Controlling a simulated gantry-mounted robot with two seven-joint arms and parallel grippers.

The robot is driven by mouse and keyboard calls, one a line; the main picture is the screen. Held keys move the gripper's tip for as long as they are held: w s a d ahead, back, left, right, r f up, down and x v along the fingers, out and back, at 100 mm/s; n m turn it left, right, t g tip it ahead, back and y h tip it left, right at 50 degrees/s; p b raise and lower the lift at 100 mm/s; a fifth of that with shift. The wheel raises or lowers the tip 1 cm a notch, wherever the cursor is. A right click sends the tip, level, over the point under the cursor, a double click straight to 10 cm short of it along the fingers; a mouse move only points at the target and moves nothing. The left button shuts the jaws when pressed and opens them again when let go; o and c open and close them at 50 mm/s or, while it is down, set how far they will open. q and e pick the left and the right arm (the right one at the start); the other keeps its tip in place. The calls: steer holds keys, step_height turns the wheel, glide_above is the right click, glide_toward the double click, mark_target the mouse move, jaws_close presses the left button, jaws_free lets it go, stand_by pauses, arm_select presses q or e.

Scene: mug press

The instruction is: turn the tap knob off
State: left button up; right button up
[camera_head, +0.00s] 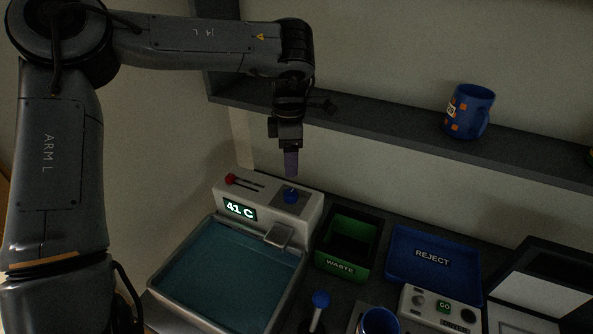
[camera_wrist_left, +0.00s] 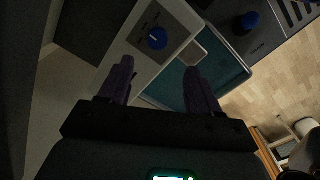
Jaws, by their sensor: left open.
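The blue tap knob (camera_head: 291,195) sits on a dark square plate on top of the white basin unit (camera_head: 312,215). In the left wrist view the round knob (camera_wrist_left: 157,38) shows a pale pointer line and lies ahead of the fingers, apart from them. My left gripper (camera_head: 290,172) points down just above the knob in the head view. Its two purple fingers (camera_wrist_left: 158,82) are spread with nothing between them. The grey spout (camera_head: 279,236) juts over the teal water (camera_head: 225,275); I cannot tell whether water runs. My right gripper is not in view.
A green waste bin (camera_head: 342,266) and blue reject tray (camera_head: 432,290) stand to the right. A shelf (camera_head: 390,124) with a blue mug (camera_head: 468,110) runs behind.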

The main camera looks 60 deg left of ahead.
mark_target(291, 192)
arm_select(q)
step_height(291, 192, down, 9)
steer(key=shift+a+f+p, duration=0.1)
steer(key=shift+f+p, duration=0.1)
steer(key=shift+p, duration=0.9)
steer(key=shift+w+f, duration=0.15)
steer(key=shift+f, duration=0.6)
steer(key=c, duration=1)
steer(key=shift+c, duration=0.2)
